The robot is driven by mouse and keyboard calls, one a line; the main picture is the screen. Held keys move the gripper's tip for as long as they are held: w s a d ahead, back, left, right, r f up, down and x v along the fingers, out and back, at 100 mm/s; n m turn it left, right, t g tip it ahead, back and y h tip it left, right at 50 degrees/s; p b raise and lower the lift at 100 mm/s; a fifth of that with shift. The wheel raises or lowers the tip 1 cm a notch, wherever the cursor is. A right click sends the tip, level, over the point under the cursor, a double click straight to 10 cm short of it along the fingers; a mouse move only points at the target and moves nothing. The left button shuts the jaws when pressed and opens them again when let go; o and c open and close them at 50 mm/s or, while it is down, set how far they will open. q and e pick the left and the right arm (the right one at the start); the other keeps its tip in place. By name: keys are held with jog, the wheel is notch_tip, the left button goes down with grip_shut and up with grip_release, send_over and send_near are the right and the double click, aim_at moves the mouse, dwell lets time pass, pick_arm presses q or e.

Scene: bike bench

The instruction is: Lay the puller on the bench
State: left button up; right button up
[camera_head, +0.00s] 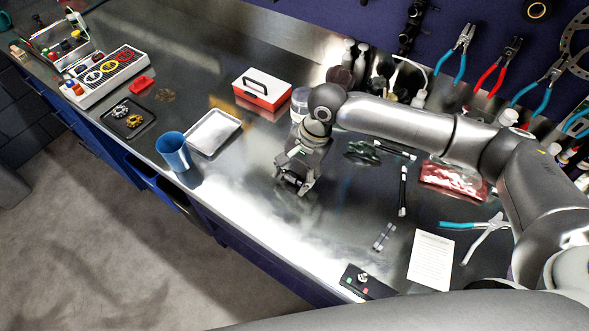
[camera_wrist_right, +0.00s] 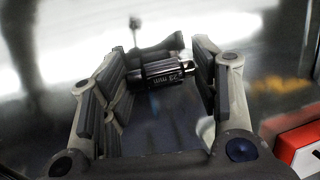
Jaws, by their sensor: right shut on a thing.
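My right gripper (camera_head: 298,182) is low over the middle of the bench (camera_head: 335,225), pointing down. In the wrist view the right gripper (camera_wrist_right: 160,85) has its fingers on both sides of a dark, shiny cylindrical puller (camera_wrist_right: 160,72) with pale lettering on it, and is shut on it. The puller lies across between the fingers, with a dark part behind it. In the head view the puller is mostly hidden by the fingers. I cannot tell whether it touches the bench. My left gripper is not in view.
A blue cup (camera_head: 173,152) and a light tray (camera_head: 213,132) stand left of the gripper. A red and white box (camera_head: 263,90) is behind it. A black tool (camera_head: 403,190), a white sheet (camera_head: 430,260) and pliers (camera_head: 484,236) lie to the right. Bare bench lies in front.

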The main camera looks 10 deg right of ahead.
jog(key=o, duration=1.1)
jog(key=shift+o, duration=0.2)
jog(key=v, duration=1.2)
